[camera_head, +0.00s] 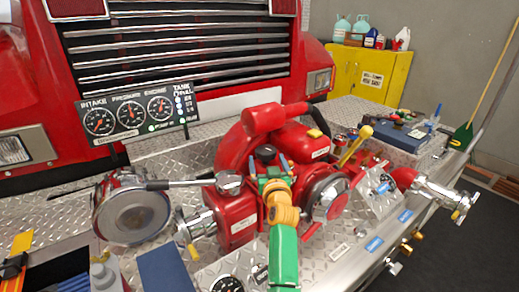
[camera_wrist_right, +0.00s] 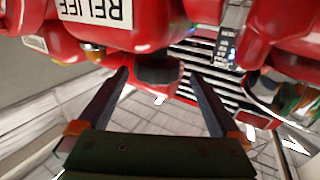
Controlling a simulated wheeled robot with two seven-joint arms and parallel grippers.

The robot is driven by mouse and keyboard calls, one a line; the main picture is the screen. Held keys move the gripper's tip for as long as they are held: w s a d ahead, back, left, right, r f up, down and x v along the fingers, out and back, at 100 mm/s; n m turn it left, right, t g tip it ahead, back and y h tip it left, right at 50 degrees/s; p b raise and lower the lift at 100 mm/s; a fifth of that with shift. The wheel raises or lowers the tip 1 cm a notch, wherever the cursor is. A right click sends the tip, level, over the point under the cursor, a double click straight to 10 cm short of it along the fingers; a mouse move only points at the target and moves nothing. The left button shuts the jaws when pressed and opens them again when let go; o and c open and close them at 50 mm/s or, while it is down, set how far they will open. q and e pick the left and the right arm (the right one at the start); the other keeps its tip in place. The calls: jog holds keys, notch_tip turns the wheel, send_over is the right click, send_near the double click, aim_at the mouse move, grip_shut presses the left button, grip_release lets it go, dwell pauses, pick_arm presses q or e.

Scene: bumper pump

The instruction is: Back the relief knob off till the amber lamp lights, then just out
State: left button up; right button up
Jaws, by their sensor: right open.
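The relief knob (camera_head: 265,153) is a black round knob on the red pump (camera_head: 237,217). In the right wrist view the knob (camera_wrist_right: 157,72) sits beneath a white RELIEF label (camera_wrist_right: 95,10). My right gripper (camera_head: 268,161) is open, its fingers either side of the knob; the wrist view shows gaps between the fingertips (camera_wrist_right: 159,74) and the knob, so no grip shows. The gauge panel (camera_head: 133,107) has a green lit lamp (camera_head: 151,128) along its bottom edge; no lit amber lamp can be made out. My left gripper is out of view.
A large chrome cap (camera_head: 131,207) sits left of the pump. A yellow cabinet (camera_head: 370,75) stands at the back right. Bare diamond plate shows around the pump.

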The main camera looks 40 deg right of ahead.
aim_at(266, 152)
jog(key=shift+w+d+r, duration=0.3)
jog(key=shift+w+d, duration=0.25)
jog(key=shift+d, duration=0.25)
jog(key=shift+f+x, duration=0.2)
jog(key=shift+x, duration=1)
jog(key=shift+w+d+f, duration=0.1)
jog(key=shift+w, duration=0.45)
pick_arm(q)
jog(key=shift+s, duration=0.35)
pick_arm(e)
jog(key=shift+s, duration=0.15)
